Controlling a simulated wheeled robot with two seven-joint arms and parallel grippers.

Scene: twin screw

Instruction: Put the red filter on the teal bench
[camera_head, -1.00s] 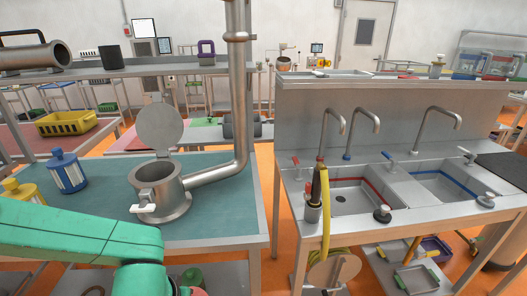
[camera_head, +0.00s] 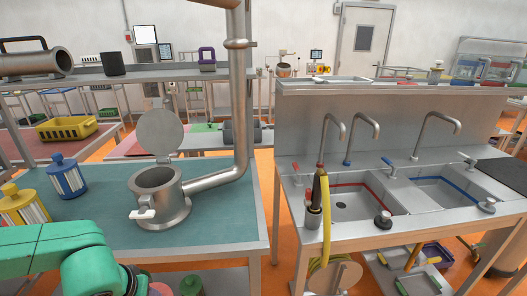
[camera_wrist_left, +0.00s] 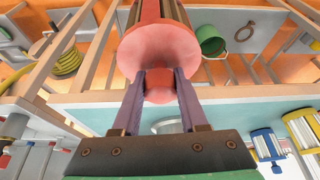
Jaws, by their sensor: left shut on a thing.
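The red filter (camera_wrist_left: 160,48) fills the upper middle of the left wrist view. My left gripper (camera_wrist_left: 160,82) is shut on the knob at its end. In the head view, a small red part (camera_head: 160,289) shows at the bottom edge beside my green left arm; most of the filter and the gripper are cut off there. The teal bench (camera_head: 225,220) stands at the left of the head view. The held filter is low at its front edge, apart from the top. My right gripper is not in view.
A steel housing (camera_head: 158,205) with its round lid (camera_head: 160,131) raised stands on the bench, its pipe running right and up. A blue filter (camera_head: 67,176) and a yellow filter (camera_head: 20,206) stand at left. A green canister (camera_head: 191,282) is below. The bench's front right is clear.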

